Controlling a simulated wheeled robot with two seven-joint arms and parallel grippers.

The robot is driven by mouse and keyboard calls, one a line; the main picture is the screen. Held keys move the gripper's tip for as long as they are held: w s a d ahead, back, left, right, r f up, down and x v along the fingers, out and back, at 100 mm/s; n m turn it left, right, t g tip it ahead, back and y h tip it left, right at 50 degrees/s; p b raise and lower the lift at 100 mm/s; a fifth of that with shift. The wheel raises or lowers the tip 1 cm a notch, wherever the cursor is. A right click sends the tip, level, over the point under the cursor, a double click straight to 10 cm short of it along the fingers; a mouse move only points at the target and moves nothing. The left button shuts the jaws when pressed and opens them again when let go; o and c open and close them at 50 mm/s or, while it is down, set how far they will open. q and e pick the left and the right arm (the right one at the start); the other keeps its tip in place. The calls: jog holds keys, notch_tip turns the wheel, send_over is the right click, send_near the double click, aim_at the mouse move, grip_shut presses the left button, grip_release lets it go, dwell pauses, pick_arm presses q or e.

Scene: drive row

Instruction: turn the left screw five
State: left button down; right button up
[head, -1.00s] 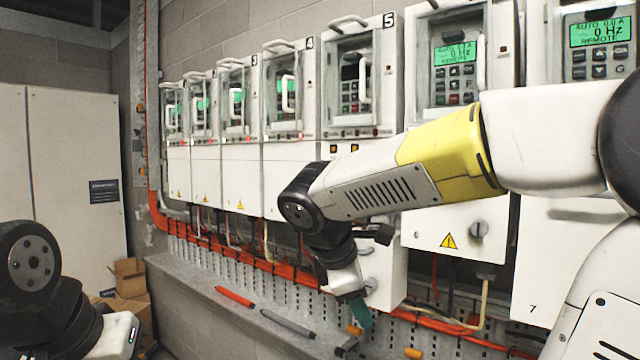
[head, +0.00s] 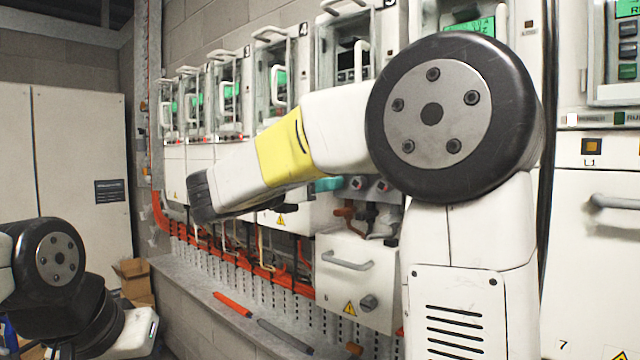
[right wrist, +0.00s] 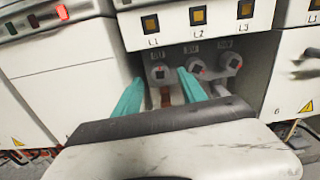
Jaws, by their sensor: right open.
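Drive five's lower compartment stands open in the right wrist view, with its cover (head: 345,285) hanging below it in the head view. Three round grey screws sit inside under the labels L1, L2 and L3: the left screw (right wrist: 160,73), the middle screw (right wrist: 194,69) and the right screw (right wrist: 230,62). My right gripper (right wrist: 160,80) is open, its teal fingers pointing into the compartment. In the wrist picture its tips lie on either side of the left screw; I cannot tell whether they touch it. In the head view one teal finger shows, and my forearm hides the rest. My left gripper is out of view.
A row of numbered drive cabinets (head: 270,75) lines the wall. Orange cables run beneath them. A red tool (head: 233,304) and a grey tool (head: 285,334) lie on the ledge. A tall white cabinet (head: 80,160) and cardboard boxes (head: 135,275) stand at the left.

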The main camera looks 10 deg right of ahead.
jog(key=x, duration=0.3)
jog(key=shift+w+d, duration=0.25)
grip_shut()
